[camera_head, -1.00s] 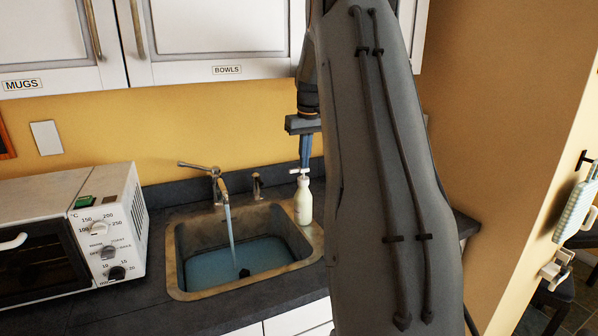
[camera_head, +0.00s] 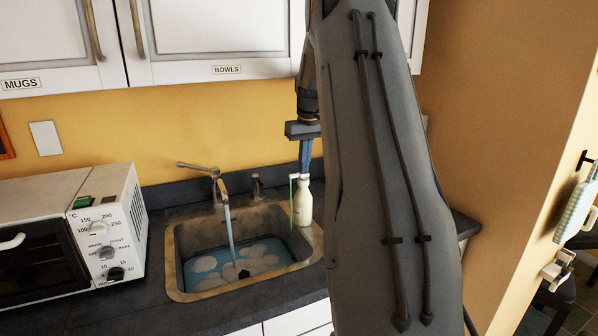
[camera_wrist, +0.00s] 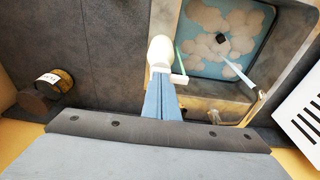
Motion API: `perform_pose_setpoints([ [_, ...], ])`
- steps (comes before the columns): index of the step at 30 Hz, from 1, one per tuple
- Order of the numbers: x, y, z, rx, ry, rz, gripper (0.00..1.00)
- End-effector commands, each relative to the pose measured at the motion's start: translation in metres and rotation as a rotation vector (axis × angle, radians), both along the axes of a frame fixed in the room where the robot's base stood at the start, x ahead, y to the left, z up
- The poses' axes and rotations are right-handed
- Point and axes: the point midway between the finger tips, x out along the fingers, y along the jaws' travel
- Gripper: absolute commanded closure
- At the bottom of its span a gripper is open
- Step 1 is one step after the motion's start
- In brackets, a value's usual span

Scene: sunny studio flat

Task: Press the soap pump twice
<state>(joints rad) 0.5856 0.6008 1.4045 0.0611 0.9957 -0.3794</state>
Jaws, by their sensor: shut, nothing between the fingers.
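The cream soap bottle (camera_head: 302,206) stands upright at the right rim of the sink, against the back of the counter. Its white pump head (camera_head: 295,176) points left over the basin, and a thin green stream of soap (camera_head: 291,205) falls from it. My gripper (camera_head: 305,174) is shut and empty, pointing down with its blue fingertips on top of the pump head. In the wrist view the fingertips (camera_wrist: 162,84) meet the pump, with the bottle (camera_wrist: 159,52) below and the nozzle (camera_wrist: 179,79) showing beside them. My arm hides the area right of the bottle.
Water runs from the tap (camera_head: 216,180) into the sink (camera_head: 176,262), where white foam (camera_head: 240,262) floats. A toaster oven (camera_head: 105,235) stands on the left of the counter. Wall cabinets (camera_head: 215,40) hang above. A jar (camera_wrist: 58,80) shows in the wrist view.

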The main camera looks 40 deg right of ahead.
Motion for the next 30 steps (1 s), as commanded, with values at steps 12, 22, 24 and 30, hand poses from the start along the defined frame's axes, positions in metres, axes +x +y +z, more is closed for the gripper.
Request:
perform_pose_setpoints([
  [12, -0.001, 0.0, 0.025, 0.0, 0.001, 0.0, 1.0],
  [22, 0.0, 0.0, 0.049, 0.0, 0.0, 0.0, 1.0],
  [24, 0.0, 0.0, 0.054, 0.0, 0.0, 0.0, 1.0],
  [30, 0.0, 0.0, 0.069, 0.0, 0.0, 0.0, 1.0],
])
